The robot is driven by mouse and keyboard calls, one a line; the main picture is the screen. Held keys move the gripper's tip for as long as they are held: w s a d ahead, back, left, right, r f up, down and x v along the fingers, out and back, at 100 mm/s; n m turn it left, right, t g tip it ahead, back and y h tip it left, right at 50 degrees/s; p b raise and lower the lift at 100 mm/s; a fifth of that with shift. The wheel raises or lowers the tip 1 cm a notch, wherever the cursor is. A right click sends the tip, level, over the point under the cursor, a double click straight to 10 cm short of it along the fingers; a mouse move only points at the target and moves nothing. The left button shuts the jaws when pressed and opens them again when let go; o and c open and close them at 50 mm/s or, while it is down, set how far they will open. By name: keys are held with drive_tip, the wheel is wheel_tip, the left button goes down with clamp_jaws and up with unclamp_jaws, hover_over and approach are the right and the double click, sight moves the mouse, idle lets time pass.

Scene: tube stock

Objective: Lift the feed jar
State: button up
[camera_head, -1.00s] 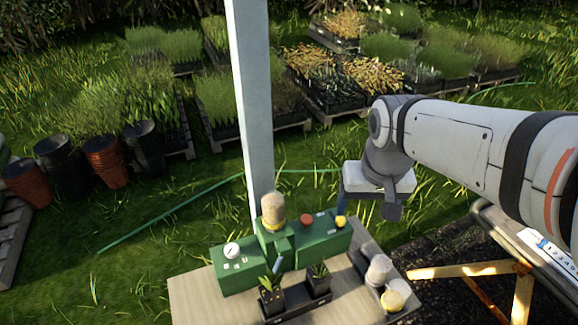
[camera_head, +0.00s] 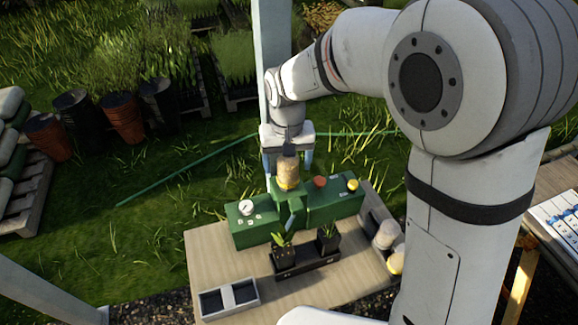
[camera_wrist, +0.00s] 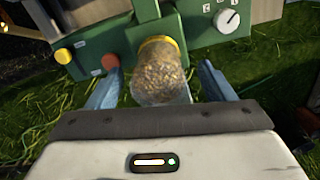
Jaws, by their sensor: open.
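The feed jar (camera_head: 288,172) is a clear jar of tan grain with a yellow collar. It sits upside down on top of the green machine (camera_head: 330,206). In the wrist view the jar (camera_wrist: 158,72) lies between the two blue fingers of my gripper (camera_wrist: 160,85), with a gap on each side. My gripper (camera_head: 288,160) is open, and in the head view its fingers are on either side of the jar's upper part. The grip itself is partly hidden by the wrist.
The machine carries a white dial (camera_head: 246,208), a red button (camera_head: 320,182) and a yellow knob (camera_head: 352,185). A black tray with two potted seedlings (camera_head: 305,258) stands in front. More jars (camera_head: 387,235) stand at the right. A white post (camera_head: 268,50) rises behind.

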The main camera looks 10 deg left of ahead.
drive_tip(key=shift+f, duration=1.5)
drive_tip(key=shift+c, duration=0.2)
drive_tip(key=c, duration=1)
drive_tip(key=shift+c, duration=0.5)
drive_tip(key=shift+r, duration=0.15)
